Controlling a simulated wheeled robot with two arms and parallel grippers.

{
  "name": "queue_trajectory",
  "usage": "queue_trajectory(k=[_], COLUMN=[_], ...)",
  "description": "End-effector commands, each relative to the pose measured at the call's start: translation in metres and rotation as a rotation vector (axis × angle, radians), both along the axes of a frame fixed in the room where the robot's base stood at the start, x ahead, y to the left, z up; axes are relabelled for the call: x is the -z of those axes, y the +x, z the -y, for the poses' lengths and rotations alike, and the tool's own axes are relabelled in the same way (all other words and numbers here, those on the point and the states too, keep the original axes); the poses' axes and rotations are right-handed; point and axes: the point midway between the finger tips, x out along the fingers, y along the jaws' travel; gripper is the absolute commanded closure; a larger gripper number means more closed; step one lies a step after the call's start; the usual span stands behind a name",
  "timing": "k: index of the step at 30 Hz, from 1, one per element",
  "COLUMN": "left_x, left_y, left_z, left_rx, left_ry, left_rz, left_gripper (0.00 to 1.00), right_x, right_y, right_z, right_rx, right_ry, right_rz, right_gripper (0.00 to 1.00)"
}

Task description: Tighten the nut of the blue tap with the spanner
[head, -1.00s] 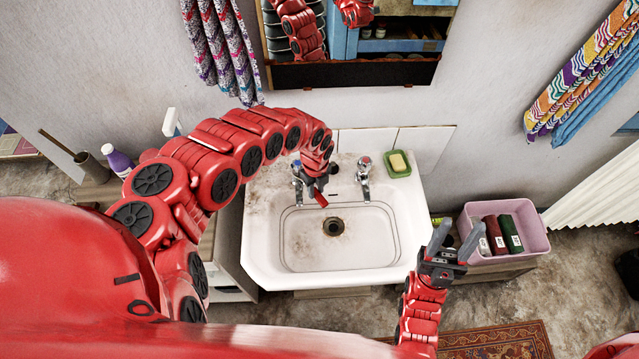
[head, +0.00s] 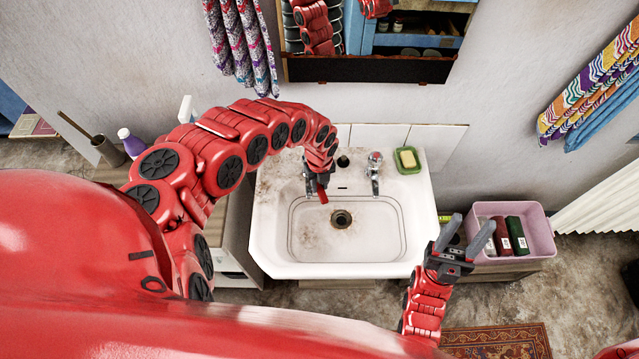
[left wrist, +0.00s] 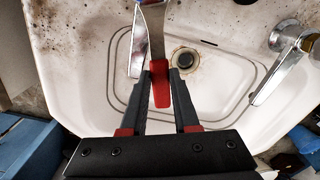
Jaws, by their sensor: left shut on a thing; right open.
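My left gripper (head: 318,182) is shut on the spanner's red handle (left wrist: 160,88), above the back left of the basin. The handle also shows in the head view (head: 323,196). The spanner's grey metal shaft (left wrist: 156,28) runs out of the top of the left wrist view, so its far end is hidden. The chrome spout (left wrist: 136,48) of the left tap lies close beside the shaft. In the head view my gripper hides most of this tap; its nut is not visible. My right gripper (head: 458,243) is open and empty at the right of the basin.
The white washbasin (head: 285,268) has a second chrome tap (head: 375,170) and a green soap dish (head: 408,160) at back right. A pink crate (head: 535,235) with bottles stands right, near my right gripper. A mirror (head: 370,68) hangs behind. The bowl is clear.

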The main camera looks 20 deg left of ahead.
Motion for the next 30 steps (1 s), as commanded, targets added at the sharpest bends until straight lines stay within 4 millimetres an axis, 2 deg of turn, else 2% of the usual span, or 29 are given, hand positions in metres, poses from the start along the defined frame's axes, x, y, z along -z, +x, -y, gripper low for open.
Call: queue_trajectory(k=[15,30], left_x=[-0.001,-0.002], left_y=[0.000,-0.017], left_z=[0.001,0.014], left_rx=[-0.021,-0.020], left_ry=[0.001,0.001], left_rz=[-0.001,-0.002], left_gripper=[1.00,1.00], right_x=[-0.001,-0.012], right_y=[0.000,0.000], right_z=[0.000,0.000], right_rx=[0.000,0.000], right_ry=[0.000,0.000], right_rz=[0.000,0.000], right_gripper=[0.51,0.51])
